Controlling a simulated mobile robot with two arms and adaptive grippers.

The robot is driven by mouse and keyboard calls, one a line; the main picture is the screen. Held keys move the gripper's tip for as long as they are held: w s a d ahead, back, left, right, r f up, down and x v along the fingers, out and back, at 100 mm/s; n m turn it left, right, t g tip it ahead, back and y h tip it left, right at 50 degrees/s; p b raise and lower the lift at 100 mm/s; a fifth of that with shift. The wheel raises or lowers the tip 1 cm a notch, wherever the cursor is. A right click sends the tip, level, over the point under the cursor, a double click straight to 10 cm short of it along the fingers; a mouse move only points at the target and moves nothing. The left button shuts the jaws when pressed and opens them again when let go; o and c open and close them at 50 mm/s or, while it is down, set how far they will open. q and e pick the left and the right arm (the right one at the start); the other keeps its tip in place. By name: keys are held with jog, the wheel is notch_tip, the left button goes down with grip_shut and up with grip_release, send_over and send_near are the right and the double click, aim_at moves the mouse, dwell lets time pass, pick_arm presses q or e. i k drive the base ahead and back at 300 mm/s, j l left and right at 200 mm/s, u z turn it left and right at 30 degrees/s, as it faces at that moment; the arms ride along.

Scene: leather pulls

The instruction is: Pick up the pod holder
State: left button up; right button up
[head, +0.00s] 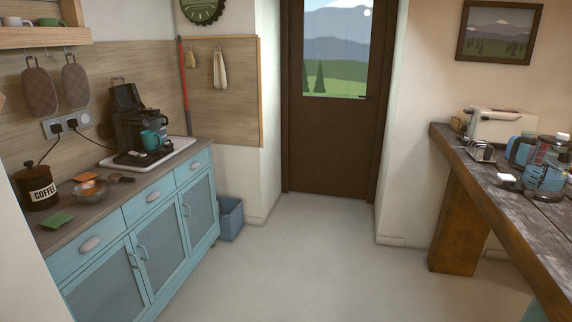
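A black coffee machine (127,122) with its lid raised stands on a white tray (182,146) on the left counter. A teal mug (150,140) sits at the front of the machine. A small dark item with a handle (121,178) lies on the counter in front of the tray; it may be the pod holder, but it is too small to tell. Neither of my grippers is in view.
A coffee canister (36,187), a bowl (90,190) and a green item (57,220) stand on the counter (118,199) over blue cabinets (162,248). A dark wooden table (500,185) with a toaster (500,126) is at right. The floor (305,265) between is clear.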

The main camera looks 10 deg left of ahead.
aim_at(122, 179)
jog(key=i+u, duration=0.2)
jog(key=i, duration=0.35)
jog(key=i+u, duration=0.15)
jog(key=i, duration=0.4)
jog(key=i+l+u, duration=0.2)
jog(key=i, duration=0.35)
jog(key=i+l+u, duration=0.15)
jog(key=i, duration=0.4)
